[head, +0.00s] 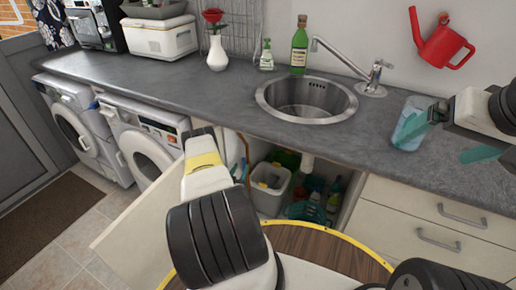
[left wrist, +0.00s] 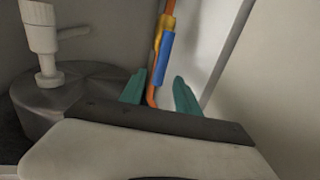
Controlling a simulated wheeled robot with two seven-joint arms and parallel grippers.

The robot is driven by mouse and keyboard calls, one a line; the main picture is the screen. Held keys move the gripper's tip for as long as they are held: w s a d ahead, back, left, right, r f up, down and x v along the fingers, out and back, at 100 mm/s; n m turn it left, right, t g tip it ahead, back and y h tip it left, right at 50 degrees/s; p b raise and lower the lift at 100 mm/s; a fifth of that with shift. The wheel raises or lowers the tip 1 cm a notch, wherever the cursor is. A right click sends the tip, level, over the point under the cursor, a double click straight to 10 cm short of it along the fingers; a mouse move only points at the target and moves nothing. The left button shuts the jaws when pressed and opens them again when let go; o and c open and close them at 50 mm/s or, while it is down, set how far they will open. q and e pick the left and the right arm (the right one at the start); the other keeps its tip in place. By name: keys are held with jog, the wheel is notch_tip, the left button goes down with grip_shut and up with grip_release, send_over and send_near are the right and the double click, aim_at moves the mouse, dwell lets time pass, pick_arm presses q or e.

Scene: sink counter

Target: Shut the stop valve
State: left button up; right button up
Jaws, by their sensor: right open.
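The stop valve shows in the left wrist view as a blue lever (left wrist: 166,55) on a yellow-orange body, along an orange pipe (left wrist: 151,96). The lever lies roughly in line with the pipe. My left gripper (left wrist: 160,84) has its two teal fingers apart. In the head view my left arm reaches into the open cabinet under the counter, and the valve is hidden. My right gripper (head: 447,141) is open above the counter, at the right.
A translucent blue cup (head: 406,124) stands beside my right gripper's finger. The sink (head: 307,99), green bottle (head: 299,46) and vase (head: 217,54) are on the counter. A grey bin (head: 270,186) and bottles sit in the cabinet.

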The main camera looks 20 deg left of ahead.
aim_at(243, 164)
pick_arm(q)
jog(key=shift+w+a, duration=0.2)
jog(key=shift+w, duration=1.7)
grip_shut()
